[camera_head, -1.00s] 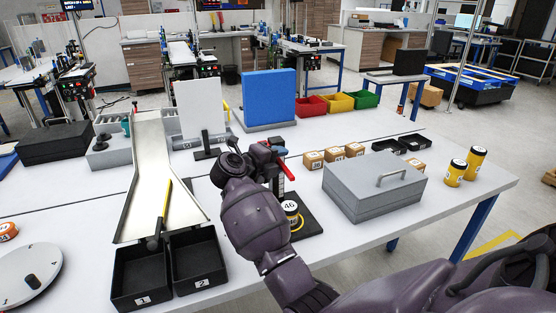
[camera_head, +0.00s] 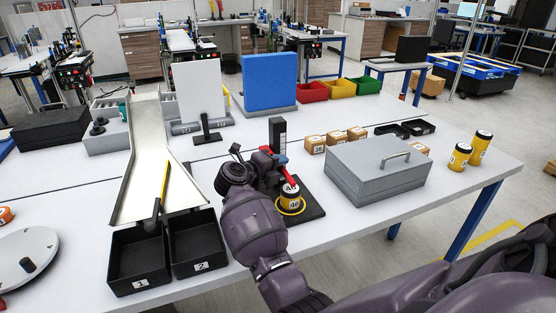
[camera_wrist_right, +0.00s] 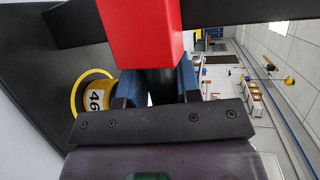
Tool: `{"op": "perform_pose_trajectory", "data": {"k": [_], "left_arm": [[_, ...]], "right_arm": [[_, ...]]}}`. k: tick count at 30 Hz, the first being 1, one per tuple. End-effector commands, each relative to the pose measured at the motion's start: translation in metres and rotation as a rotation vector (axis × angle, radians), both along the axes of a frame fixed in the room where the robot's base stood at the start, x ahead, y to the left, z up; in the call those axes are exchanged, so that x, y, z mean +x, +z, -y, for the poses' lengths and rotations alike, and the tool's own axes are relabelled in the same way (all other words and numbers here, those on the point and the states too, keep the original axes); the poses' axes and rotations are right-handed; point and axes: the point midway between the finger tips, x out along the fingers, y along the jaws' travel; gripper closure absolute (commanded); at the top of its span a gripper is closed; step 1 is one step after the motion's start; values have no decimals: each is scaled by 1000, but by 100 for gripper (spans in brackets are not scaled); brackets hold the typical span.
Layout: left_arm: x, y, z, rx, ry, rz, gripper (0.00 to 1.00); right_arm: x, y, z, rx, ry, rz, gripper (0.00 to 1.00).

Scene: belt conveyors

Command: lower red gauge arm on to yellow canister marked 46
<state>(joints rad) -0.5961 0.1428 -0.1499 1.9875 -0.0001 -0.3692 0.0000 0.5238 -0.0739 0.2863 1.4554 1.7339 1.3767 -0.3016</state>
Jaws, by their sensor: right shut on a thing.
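The yellow canister marked 46 (camera_head: 291,202) stands upright inside a yellow ring on the black gauge base (camera_head: 312,212). Its label shows sideways in the right wrist view (camera_wrist_right: 97,98). The red gauge arm (camera_head: 287,176) slopes down from the black post (camera_head: 277,134), its low end at the canister's top. I cannot tell whether it touches. My right gripper (camera_head: 272,168) is shut on the red arm, just left of the canister. My left gripper is out of view.
A grey lidded box (camera_head: 376,172) stands right of the gauge. Two black bins (camera_head: 139,270) and a white chute (camera_head: 148,140) are on the left. Small cartons (camera_head: 336,139) lie behind the box; two yellow canisters (camera_head: 460,157) stand near the right edge.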

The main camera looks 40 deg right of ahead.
Motion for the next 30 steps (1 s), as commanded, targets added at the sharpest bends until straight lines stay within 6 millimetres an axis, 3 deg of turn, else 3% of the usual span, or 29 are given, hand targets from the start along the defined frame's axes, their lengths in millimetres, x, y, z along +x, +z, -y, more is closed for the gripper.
{"op": "perform_pose_trajectory", "data": {"k": [6, 7, 10, 21, 30], "left_arm": [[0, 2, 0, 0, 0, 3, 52], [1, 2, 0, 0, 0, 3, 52], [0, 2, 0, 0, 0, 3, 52], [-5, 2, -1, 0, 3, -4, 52], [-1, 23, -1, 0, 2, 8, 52]], "right_arm": [[-1, 2, 2, -3, -3, -4, 100], [-1, 2, 2, -3, -4, -5, 67], [-1, 2, 2, -3, -3, -3, 52], [0, 6, 1, -2, -2, 0, 52], [0, 48, 1, -4, -2, 6, 52]]}}
